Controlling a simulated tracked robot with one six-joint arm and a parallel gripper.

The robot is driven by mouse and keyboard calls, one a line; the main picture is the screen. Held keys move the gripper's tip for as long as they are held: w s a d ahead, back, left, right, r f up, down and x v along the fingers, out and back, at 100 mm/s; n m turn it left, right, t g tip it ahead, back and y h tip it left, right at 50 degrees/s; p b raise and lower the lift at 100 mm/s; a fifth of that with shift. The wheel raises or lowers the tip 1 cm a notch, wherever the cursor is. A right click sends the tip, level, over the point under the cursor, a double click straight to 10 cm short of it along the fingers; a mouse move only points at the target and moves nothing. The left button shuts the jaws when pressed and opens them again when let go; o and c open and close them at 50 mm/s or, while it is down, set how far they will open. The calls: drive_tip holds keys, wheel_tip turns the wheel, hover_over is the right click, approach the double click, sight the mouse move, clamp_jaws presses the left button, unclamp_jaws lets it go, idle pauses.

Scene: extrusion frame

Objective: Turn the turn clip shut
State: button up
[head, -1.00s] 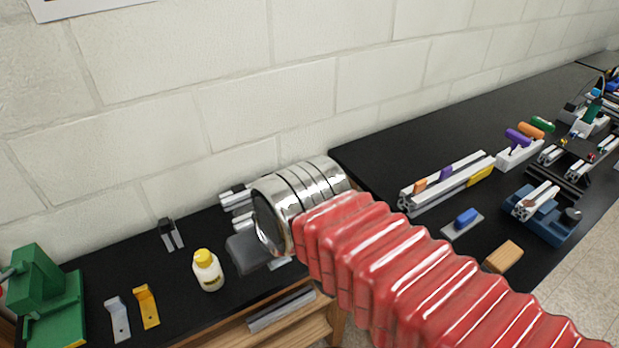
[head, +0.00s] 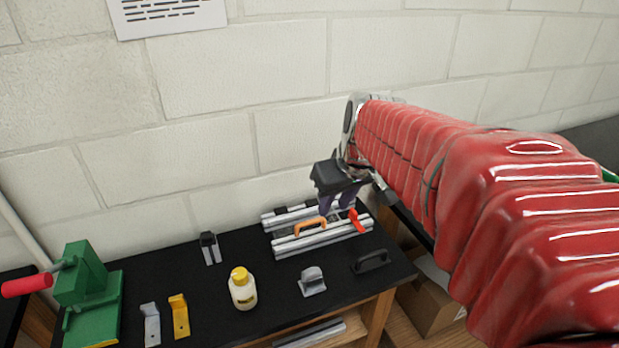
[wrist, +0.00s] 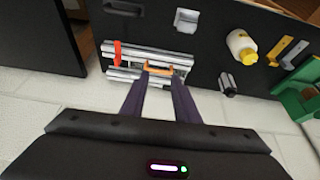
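The extrusion frame of pale metal bars (head: 293,242) lies on the black table near the wall; it also shows in the wrist view (wrist: 124,75). A red lever-like piece (head: 356,220), which looks like the turn clip, sits at the frame's right end. In the wrist view the red piece (wrist: 117,52) stands across the bars at the left. An orange handle (head: 310,225) is on the frame left of it. My gripper (head: 337,207) is open, its purple fingers apart and empty. In the wrist view my gripper (wrist: 160,77) points toward the orange handle (wrist: 158,69). Contact cannot be told.
A yellow-capped bottle (head: 242,290), a grey clip on a plate (head: 312,281) and a black handle (head: 370,262) stand in front of the frame. Grey and yellow brackets (head: 179,316) and a green machine (head: 88,290) are at left. The wall is close behind.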

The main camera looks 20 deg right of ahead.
approach(354, 211)
drive_tip(key=v, duration=0.5)
drive_tip(key=shift+r, duration=0.25)
drive_tip(key=x, duration=1.4)
drive_tip(key=shift+s, duration=0.15)
